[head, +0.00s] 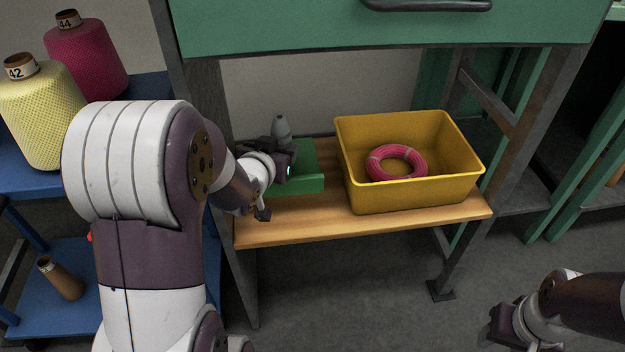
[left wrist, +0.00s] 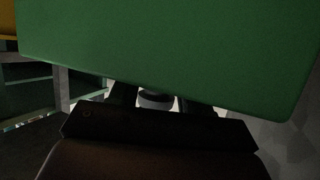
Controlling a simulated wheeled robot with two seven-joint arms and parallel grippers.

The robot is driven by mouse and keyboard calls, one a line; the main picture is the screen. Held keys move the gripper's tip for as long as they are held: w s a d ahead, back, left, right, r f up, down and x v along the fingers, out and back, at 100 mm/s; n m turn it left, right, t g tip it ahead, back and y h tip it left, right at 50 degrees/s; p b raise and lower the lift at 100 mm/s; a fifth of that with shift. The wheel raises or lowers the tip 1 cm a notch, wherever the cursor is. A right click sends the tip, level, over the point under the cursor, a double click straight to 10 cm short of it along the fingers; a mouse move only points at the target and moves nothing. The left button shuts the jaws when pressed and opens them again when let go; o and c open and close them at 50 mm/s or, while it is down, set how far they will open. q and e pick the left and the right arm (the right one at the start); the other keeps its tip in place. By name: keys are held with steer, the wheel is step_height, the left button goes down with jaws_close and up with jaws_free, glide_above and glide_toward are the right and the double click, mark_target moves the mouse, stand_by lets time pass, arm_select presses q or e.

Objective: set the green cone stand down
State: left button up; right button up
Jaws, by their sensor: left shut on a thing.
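The green cone stand (head: 310,182) is a green block with a grey cone-shaped peg (head: 281,128) rising from it. It is upright at the left part of the wooden shelf (head: 350,221); whether its base touches the wood I cannot tell. My left gripper (head: 284,158) is shut on the stand, and my wrist hides its left side. In the left wrist view the stand's green surface (left wrist: 180,50) fills the upper part, with my dark fingers partly hidden behind it. My right gripper (head: 497,332) is low at the right, away from the shelf; its jaws are unclear.
A yellow bin (head: 400,197) with a pink ring-shaped coil (head: 380,166) inside stands on the shelf just right of the stand. Dark uprights and a green panel (head: 390,30) frame the shelf. Yarn cones (head: 88,62) stand on a blue rack at left. The shelf's front strip is bare.

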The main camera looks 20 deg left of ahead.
mark_target(267, 190)
arm_select(q)
step_height(267, 190, down, 7)
steer(key=b, duration=0.4)
steer(key=shift+f, duration=0.2)
steer(key=shift+r, duration=0.2)
steer(key=shift+f, duration=0.2)
steer(key=o, duration=1.4)
steer(key=shift+c, duration=0.2)
arm_select(e)
step_height(267, 190, down, 5)
steer(key=shift+f, duration=0.1)
arm_select(q)
steer(key=shift+r, duration=0.15)
steer(key=shift+s+r+p, duration=0.2)
steer(key=shift+r+p, duration=0.05)
steer(key=shift+p, duration=0.25)
steer(key=p+v, duration=0.6)
steer(key=v, duration=0.5)
steer(key=shift+s+d, duration=0.1)
steer(key=shift+s, duration=0.15)
arm_select(e)
step_height(267, 190, up, 7)
